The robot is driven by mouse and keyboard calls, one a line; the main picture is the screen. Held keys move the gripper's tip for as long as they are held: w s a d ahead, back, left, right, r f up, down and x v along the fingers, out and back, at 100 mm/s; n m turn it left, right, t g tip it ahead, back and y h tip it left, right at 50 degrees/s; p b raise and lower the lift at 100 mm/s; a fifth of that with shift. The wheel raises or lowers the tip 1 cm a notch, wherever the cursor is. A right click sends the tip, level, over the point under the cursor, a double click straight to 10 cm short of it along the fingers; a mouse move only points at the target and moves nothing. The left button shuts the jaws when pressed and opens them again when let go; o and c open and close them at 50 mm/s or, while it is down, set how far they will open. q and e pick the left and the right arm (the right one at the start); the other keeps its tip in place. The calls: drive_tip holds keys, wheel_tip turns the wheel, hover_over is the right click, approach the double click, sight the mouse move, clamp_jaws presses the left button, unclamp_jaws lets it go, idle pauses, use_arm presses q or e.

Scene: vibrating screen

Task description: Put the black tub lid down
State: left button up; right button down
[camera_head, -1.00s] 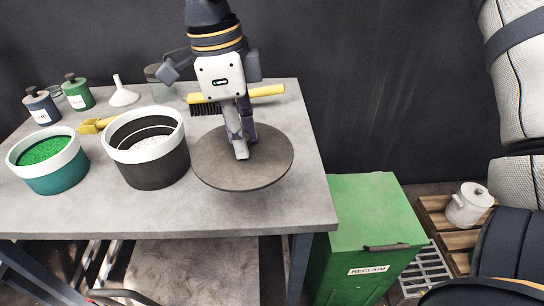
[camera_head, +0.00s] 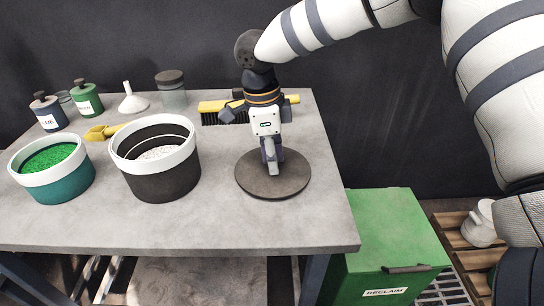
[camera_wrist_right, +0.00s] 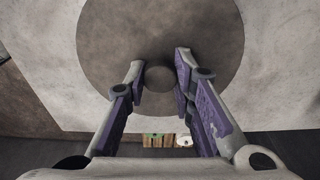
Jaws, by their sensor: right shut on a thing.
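The black tub lid (camera_head: 255,184) is a dark round disc lying flat at the right part of the table, on its top or just above it; I cannot tell for sure. My right gripper (camera_head: 271,164) points down at the lid's middle and is shut on its knob. In the right wrist view the lid (camera_wrist_right: 210,35) fills the upper middle, with its round knob (camera_wrist_right: 160,77) between the fingertips. The black tub (camera_head: 163,184), with a white rim, stands open to the left of the lid, with whitish grains inside. My left gripper is not in view.
A teal tub (camera_head: 55,190) of green grains stands at the left. A yellow brush (camera_head: 222,106), a grey-lidded jar (camera_head: 172,92), a white funnel (camera_head: 133,101) and a yellow scoop (camera_head: 97,132) lie behind. The green reclaim bin (camera_head: 395,230) stands right of the table (camera_head: 230,225).

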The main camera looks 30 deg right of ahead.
sight(266, 169)
drive_tip(key=c, duration=1.4)
unclamp_jaws()
drive_tip(key=shift+f, duration=0.15)
drive_tip(key=shift+o, duration=0.2)
wheel_tip(266, 169, up, 12)
drive_tip(key=a, duration=0.1)
drive_tip(key=shift+w+a+r, duration=0.15)
drive_tip(key=shift+w+r, duration=0.05)
drive_tip(key=shift+w, duration=0.15)
drive_tip(key=shift+f, duration=0.1)
